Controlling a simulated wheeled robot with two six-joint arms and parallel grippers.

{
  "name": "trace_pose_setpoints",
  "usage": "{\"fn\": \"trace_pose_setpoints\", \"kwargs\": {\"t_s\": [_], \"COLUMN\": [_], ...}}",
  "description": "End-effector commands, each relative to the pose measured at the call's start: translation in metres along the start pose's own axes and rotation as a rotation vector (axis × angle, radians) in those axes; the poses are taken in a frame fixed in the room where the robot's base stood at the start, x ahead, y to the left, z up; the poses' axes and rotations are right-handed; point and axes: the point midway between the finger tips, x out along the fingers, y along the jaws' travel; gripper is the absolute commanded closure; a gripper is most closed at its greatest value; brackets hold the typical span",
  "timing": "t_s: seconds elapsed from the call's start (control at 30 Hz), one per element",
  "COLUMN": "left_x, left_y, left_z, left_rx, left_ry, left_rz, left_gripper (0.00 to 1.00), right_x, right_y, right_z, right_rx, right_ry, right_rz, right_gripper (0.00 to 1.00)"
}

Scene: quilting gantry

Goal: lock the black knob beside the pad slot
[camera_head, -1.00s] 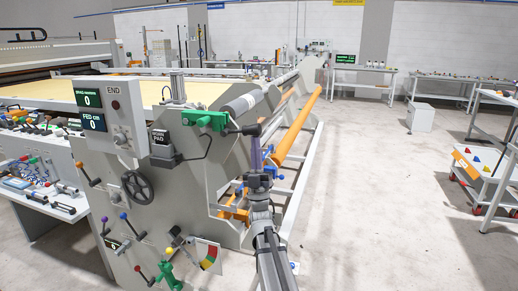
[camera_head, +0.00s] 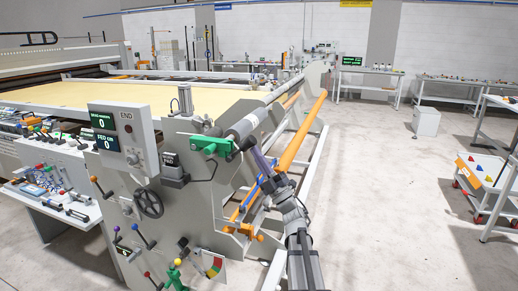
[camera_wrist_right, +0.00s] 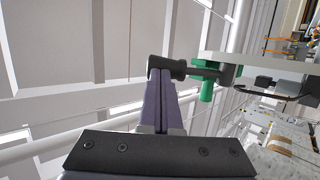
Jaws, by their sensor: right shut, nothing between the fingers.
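The black knob (camera_head: 247,144) sticks out to the right of a green bracket (camera_head: 210,145) on the machine's end plate, beside the box labelled as a pad (camera_head: 172,168). My right gripper (camera_head: 251,151) comes up from below, with its purple fingers leaning left and their tips at the knob. In the right wrist view, the shut fingers (camera_wrist_right: 160,75) have their tips against or just under the black knob (camera_wrist_right: 178,68), which lies across them. The green bracket (camera_wrist_right: 208,84) is just right of it. Nothing is between the fingers. My left gripper is out of view.
A display box (camera_head: 123,138) and a black handwheel (camera_head: 149,204) are on the same end plate. The floor to the right is open up to a white cart (camera_head: 482,170).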

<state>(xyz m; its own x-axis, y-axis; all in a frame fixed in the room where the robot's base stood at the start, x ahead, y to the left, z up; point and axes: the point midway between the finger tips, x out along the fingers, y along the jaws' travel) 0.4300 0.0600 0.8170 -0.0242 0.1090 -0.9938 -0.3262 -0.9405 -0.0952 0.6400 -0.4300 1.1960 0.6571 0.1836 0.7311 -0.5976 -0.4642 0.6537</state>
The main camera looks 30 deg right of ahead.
Motion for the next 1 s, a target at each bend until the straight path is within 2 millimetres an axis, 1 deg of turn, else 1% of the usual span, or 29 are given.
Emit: {"fn": "trace_pose_setpoints", "kwargs": {"t_s": [0.03,0.3,0.6,0.7,0.8,1.0], "left_x": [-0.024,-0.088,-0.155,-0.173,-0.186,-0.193], "left_y": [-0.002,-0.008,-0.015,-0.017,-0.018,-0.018], "left_z": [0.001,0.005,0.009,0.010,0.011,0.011], "left_rx": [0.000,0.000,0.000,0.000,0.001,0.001], "left_ry": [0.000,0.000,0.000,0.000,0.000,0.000], "left_rz": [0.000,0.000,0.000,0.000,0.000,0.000], "left_gripper": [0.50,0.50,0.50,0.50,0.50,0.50], "right_x": [0.013,0.038,0.064,0.070,0.074,0.078], "right_y": [0.012,0.018,0.016,0.013,0.010,0.003], "right_z": [-0.004,-0.010,-0.017,-0.018,-0.020,-0.020], "right_rx": [-0.014,-0.076,-0.140,-0.160,-0.174,-0.187], "right_ry": [-0.002,-0.002,-0.002,-0.001,0.000,-0.001], "right_rz": [-0.042,-0.280,-0.527,-0.598,-0.655,-0.695], "right_gripper": [1.00,1.00,1.00,1.00,1.00,1.00]}}
